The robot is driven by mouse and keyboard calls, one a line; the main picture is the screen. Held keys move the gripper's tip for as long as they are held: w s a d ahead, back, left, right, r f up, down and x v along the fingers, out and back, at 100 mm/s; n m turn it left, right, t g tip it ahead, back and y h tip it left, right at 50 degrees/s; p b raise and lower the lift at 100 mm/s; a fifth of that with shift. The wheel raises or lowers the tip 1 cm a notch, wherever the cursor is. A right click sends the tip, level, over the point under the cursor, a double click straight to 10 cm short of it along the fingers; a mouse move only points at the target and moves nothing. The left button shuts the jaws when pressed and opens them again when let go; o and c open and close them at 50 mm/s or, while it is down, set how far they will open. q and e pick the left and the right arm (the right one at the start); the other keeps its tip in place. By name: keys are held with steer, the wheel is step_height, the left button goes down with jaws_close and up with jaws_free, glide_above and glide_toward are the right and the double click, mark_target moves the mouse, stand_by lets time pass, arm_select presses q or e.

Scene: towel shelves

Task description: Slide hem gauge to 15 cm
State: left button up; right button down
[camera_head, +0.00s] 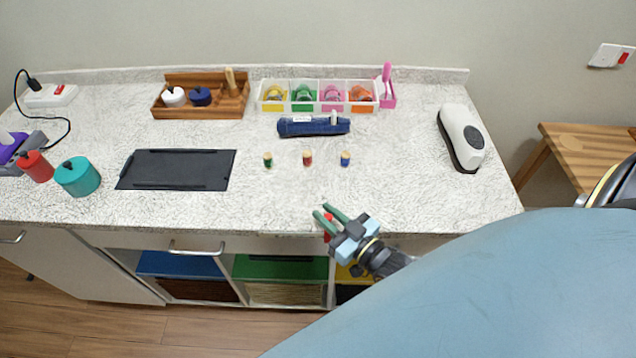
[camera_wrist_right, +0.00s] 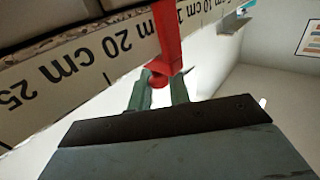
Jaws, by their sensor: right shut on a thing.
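The hem gauge is a pale ruler strip (camera_wrist_right: 75,72) with black centimetre marks, seen in the right wrist view. In the head view it shows faintly along the counter's front edge (camera_head: 287,234). Its red slider (camera_wrist_right: 167,38) sits across the strip between the 20 cm and 10 cm labels and covers part of the print there, so its exact reading is unclear. My right gripper (camera_head: 326,213) is at the counter's front edge, its green fingers (camera_wrist_right: 159,90) shut on the slider's red knob (camera_wrist_right: 158,76). My left gripper is out of view.
The speckled counter (camera_head: 260,210) is clear near the gripper. Small pegs (camera_head: 307,158), a dark tray (camera_head: 178,170), a blue item (camera_head: 312,127) and a white device (camera_head: 461,138) lie farther back. Open shelves with coloured towels, such as the green one (camera_head: 281,268), are below.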

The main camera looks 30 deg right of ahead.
steer(key=c, duration=1.4)
jaws_free()
steer(key=s+d+b, duration=0.1)
steer(key=s+d, duration=0.1)
steer(key=s, duration=1.1)
steer(key=shift+d, duration=0.25)
